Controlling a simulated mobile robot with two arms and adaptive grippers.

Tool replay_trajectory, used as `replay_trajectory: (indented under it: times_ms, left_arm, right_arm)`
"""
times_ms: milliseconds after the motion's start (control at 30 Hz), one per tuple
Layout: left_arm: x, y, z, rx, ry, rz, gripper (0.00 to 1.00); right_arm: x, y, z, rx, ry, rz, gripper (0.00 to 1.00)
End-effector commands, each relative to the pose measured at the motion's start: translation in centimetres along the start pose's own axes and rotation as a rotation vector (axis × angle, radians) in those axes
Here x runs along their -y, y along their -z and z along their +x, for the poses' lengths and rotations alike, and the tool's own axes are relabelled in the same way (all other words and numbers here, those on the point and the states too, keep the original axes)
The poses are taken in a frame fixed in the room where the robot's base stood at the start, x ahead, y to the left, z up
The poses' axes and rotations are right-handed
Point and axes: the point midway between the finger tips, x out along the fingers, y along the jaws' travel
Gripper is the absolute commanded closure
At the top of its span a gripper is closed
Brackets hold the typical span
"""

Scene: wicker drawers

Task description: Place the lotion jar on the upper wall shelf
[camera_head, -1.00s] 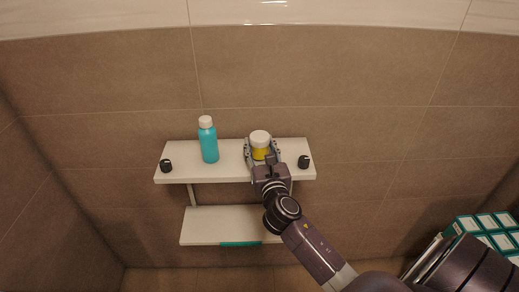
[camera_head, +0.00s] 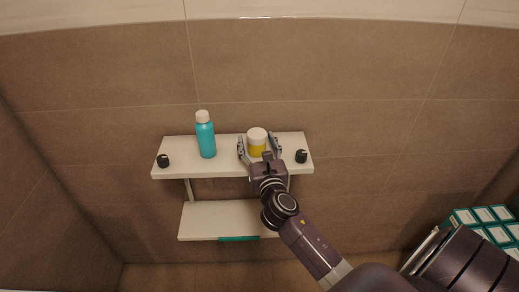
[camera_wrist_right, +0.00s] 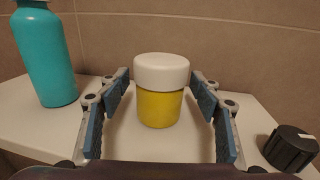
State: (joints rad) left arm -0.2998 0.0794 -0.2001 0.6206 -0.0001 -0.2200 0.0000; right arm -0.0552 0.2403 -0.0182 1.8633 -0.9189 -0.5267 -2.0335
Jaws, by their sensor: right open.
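The lotion jar (camera_head: 257,147), yellow with a white lid, stands upright on the upper wall shelf (camera_head: 226,168). In the right wrist view the jar (camera_wrist_right: 161,92) sits between the fingers, with a gap on each side. My right gripper (camera_head: 259,147) is open around the jar, just above the shelf top. The fingers also show in the right wrist view (camera_wrist_right: 160,112), spread wide and not touching the jar. My left gripper is not in view.
A teal bottle (camera_head: 206,138) with a white cap stands left of the jar. Black knobs sit at the shelf's left (camera_head: 163,160) and right (camera_head: 301,156) ends. A lower shelf (camera_head: 215,219) hangs beneath. Teal-and-white boxes (camera_head: 487,222) are at lower right.

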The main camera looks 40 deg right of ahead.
Motion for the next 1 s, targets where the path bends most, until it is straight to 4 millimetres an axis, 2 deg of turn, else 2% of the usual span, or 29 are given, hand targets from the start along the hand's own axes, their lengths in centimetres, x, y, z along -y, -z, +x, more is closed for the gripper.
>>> replay_trajectory:
  times_ms: [167, 400, 600, 800, 1000]
  left_arm:
    - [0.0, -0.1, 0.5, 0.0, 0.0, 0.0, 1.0]
    - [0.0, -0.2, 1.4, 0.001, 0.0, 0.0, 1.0]
    - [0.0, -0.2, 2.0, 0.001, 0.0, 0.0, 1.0]
    - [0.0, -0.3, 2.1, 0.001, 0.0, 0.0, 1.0]
    - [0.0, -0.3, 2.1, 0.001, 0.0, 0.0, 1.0]
  right_arm:
    - [0.0, 0.2, -2.6, -0.001, -0.001, 0.0, 0.41]
    - [0.0, 0.3, -7.8, -0.002, -0.001, 0.0, 0.41]
    - [0.0, 0.2, -10.8, 0.0, 0.0, 0.002, 0.41]
    - [0.0, 0.0, -11.9, 0.0, 0.001, 0.002, 0.41]
    - [0.0, 0.0, -12.0, 0.001, 0.001, 0.001, 0.41]
